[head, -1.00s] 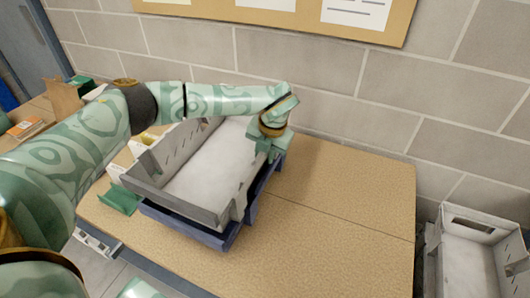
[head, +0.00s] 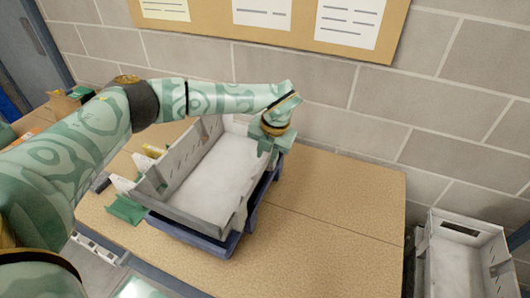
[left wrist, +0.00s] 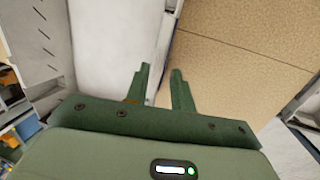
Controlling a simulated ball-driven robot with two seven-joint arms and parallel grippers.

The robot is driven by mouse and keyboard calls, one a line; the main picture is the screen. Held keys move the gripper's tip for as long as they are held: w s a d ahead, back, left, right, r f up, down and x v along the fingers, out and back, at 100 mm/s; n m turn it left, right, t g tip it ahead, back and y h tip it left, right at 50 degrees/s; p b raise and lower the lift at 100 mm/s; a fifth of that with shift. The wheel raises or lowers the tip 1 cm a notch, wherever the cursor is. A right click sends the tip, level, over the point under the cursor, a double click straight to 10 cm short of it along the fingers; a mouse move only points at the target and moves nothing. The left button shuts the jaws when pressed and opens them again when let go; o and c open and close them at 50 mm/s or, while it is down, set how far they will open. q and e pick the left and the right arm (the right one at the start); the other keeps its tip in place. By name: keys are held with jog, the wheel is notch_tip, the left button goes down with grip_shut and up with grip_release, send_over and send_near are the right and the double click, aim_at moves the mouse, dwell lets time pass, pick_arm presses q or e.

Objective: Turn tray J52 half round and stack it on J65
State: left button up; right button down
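A grey-walled tray (head: 215,178) with a pale floor sits on a dark blue tray-like piece (head: 190,234) on the table, a little askew to it. I cannot read a J52 or J65 label on either. My left gripper (head: 268,150) is at the grey tray's right wall. In the left wrist view, its two fingers (left wrist: 161,80) stand apart, with the tray's wall edge (left wrist: 169,38) running between them. A gap seems to show beside the wall. My palm hides part of the wall. My right gripper is not seen.
The tan table (head: 330,215) is clear to the right of the trays. Another pale tray (head: 462,255) stands beyond its right edge. A brick wall (head: 330,90) is close behind. A green piece (head: 125,210) lies at the tray's left; a cardboard box (head: 62,104) stands farther left.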

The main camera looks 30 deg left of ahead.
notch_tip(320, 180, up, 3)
jog(key=p, duration=0.2)
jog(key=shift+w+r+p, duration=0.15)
jog(key=shift+p, duration=0.2)
